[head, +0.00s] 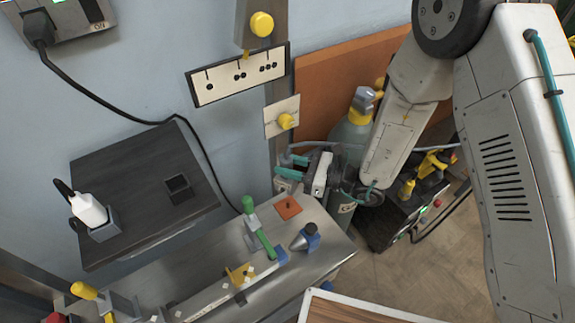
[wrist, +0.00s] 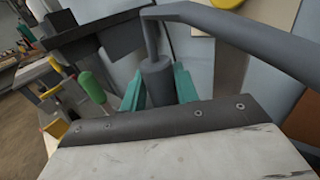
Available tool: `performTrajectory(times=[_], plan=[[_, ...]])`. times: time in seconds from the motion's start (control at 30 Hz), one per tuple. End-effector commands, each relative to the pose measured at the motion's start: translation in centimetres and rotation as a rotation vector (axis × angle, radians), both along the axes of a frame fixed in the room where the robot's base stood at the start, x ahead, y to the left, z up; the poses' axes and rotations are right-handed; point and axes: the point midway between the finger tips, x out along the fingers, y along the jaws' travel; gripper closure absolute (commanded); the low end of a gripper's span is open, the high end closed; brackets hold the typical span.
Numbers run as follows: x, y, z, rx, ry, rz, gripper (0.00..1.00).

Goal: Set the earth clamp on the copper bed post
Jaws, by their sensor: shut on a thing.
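My gripper (head: 284,165) is above the right end of the metal bench, its teal fingers pointing left. In the wrist view its fingers (wrist: 160,88) are shut on a dark grey cylinder (wrist: 157,80) with a bent grey rod or cable, which I take to be the earth clamp. Its jaw shape cannot be made out. A copper-coloured square with a small dark centre (head: 288,207), apparently the copper bed post, is on the bench below my gripper, apart from it. I cannot make it out in the wrist view.
A green-handled toggle clamp (head: 262,236) and a blue block with a grey cone (head: 306,237) stand close to the copper square. A wall post with yellow knobs (head: 285,121) is behind. A gas cylinder (head: 352,135) and a machine (head: 400,212) are beyond the bench's right end.

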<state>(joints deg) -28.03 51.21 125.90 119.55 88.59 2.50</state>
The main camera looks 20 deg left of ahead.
Motion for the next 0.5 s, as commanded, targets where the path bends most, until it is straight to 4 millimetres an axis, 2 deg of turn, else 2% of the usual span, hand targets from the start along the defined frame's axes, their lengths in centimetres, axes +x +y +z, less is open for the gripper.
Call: performTrajectory(times=[0.27,0.5], plan=[[0.0,0.0,-1.8,0.0,0.0,0.001,0.92],[0.0,0.0,-4.2,0.0,0.001,0.001,0.92]])
